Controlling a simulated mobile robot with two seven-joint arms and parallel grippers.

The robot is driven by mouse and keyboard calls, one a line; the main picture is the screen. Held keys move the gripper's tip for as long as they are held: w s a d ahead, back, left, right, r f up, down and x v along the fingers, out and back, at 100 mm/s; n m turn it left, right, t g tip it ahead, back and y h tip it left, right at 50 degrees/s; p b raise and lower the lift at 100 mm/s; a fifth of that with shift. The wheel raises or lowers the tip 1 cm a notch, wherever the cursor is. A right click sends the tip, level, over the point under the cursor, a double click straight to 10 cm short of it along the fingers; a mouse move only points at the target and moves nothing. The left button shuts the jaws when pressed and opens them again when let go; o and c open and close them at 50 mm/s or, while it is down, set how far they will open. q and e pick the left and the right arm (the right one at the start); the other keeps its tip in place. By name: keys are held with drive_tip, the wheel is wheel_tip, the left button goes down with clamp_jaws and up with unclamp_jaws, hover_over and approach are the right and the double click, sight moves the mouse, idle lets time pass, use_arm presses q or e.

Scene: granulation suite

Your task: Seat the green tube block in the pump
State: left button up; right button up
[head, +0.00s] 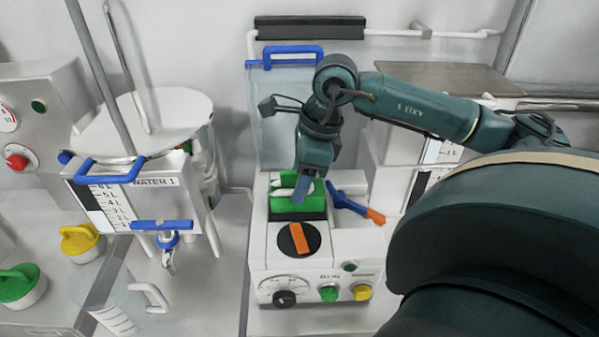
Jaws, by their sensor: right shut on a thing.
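The green tube block (313,215) is at the dark opening in the top of the white pump (262,228), behind the black disc. White tubing shows on its upper side. My right gripper (303,188) points down over the block and is shut on it, covering part of its middle. I cannot tell whether the block sits fully down in the pump. A blue lever with an orange tip (353,205) stands out at the right of the block. My left gripper is not in view.
On the pump are a black disc with an orange bar (299,238), a black dial (284,299) and green and yellow buttons. The water tank (150,195) with a blue tap stands at left. A clear panel with a blue handle (292,54) rises behind the pump.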

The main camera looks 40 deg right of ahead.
sight(318, 187)
wheel_tip(318, 187, down, 3)
drive_tip(key=shift+r+b, duration=0.2)
drive_tip(key=shift+b, duration=0.85)
drive_tip(key=shift+f+b, duration=0.45)
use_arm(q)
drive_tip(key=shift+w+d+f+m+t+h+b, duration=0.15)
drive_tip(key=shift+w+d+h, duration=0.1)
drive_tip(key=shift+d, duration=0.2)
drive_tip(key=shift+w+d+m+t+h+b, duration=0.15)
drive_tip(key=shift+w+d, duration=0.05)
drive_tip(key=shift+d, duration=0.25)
use_arm(e)
drive_tip(key=shift+f, duration=0.25)
drive_tip(key=o, duration=1.2)
use_arm(q)
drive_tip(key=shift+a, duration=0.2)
drive_tip(key=shift+p, duration=0.35)
use_arm(e)
drive_tip(key=v, duration=1.3)
drive_tip(key=shift+d, duration=0.1)
